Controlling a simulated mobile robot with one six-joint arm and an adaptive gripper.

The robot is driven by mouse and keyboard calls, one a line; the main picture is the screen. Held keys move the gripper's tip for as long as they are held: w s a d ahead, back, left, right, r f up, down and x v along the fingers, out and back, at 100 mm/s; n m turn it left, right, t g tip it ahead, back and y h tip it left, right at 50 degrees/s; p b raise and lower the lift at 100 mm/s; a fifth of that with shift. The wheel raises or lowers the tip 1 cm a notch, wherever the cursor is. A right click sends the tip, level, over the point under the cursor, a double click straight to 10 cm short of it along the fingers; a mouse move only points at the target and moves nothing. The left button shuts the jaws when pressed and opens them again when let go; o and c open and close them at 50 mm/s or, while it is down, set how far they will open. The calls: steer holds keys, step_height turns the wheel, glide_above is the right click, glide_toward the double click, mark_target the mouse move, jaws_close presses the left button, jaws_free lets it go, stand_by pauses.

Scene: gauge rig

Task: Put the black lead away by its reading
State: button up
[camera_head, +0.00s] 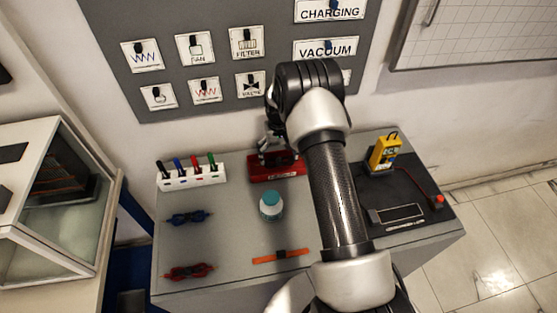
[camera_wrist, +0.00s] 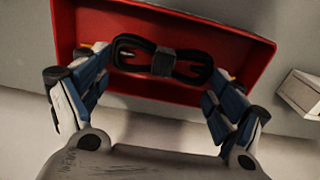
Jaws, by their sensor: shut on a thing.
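The black lead (camera_wrist: 162,58), a coiled bundle with a grey band around its middle, is between the fingers of my gripper (camera_wrist: 160,72) in the wrist view. The fingers are shut on its two ends. Behind it is a red open-topped bin (camera_wrist: 260,62); the lead appears over or inside its opening, and I cannot tell whether it touches the floor. In the head view my gripper (camera_head: 279,150) is at the red bin (camera_head: 285,174) at the back of the table, and the lead is hidden there. A yellow meter (camera_head: 384,154) stands on a dark mat at the right.
On the grey table lie a blue lead (camera_head: 188,216), a red lead (camera_head: 188,271) and an orange strip (camera_head: 281,256). A white rack (camera_head: 190,179) holds several markers. A labelled grey panel (camera_head: 221,60) hangs behind.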

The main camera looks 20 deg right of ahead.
step_height(320, 180, down, 3)
steer(key=shift+r, duration=0.2)
steer(key=o, duration=1)
steer(key=shift+c, duration=0.2)
steer(key=shift+r, duration=0.1)
